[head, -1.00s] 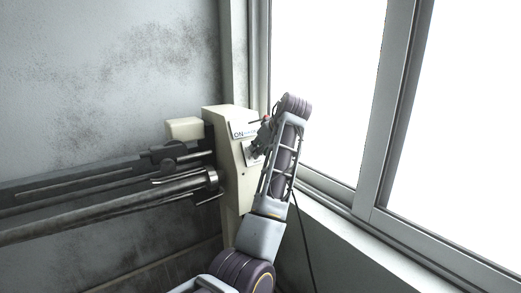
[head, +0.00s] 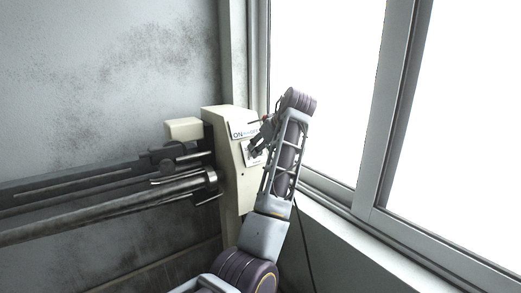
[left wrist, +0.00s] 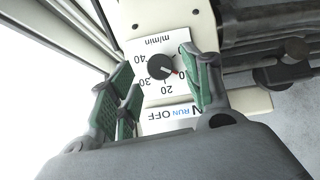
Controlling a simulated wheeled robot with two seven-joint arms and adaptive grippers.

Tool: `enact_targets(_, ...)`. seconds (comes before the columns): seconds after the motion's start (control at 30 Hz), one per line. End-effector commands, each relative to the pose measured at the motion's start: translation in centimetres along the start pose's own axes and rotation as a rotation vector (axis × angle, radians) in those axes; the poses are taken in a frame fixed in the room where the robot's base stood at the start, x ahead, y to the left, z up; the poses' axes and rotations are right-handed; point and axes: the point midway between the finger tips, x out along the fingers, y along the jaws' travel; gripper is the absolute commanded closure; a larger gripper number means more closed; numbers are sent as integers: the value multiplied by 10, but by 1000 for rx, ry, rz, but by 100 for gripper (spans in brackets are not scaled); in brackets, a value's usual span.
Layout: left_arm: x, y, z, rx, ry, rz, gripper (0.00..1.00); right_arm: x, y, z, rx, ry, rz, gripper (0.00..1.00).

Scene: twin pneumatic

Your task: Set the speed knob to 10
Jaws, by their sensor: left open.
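The speed knob (left wrist: 160,67) is round and black with a red pointer, on a white dial plate (left wrist: 152,92) that appears upside down in the left wrist view. The numbers 20, 30 and 40 and "m/min" are readable. The pointer is directed right and slightly down, toward a label partly hidden by a finger. My left gripper (left wrist: 150,78) is open, with green-padded fingers on either side of the knob and visible space between them and it. In the head view my left gripper (head: 257,147) is in front of the panel and hides the knob. My right gripper is not in view.
The cream machine housing (head: 232,180) bears the panel with an ON/OFF label (left wrist: 158,115). Long metal rails (head: 110,205) extend left from it. A window frame and sill (head: 345,225) stand close on the right of my arm.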

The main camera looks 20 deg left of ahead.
Motion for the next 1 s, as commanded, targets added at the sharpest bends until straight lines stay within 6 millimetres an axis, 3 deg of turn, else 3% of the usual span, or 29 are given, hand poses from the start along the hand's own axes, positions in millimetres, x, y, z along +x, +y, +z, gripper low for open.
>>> enact_targets(0.2, -29, 0, 0, -1, 1, 2, 51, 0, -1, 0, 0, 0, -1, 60)
enact_targets(0.43, -49, 0, 1, 1, -1, 0, 51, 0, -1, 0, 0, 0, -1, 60)
enact_targets(1.0, -49, 0, 4, 6, -7, -7, 51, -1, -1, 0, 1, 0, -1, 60)
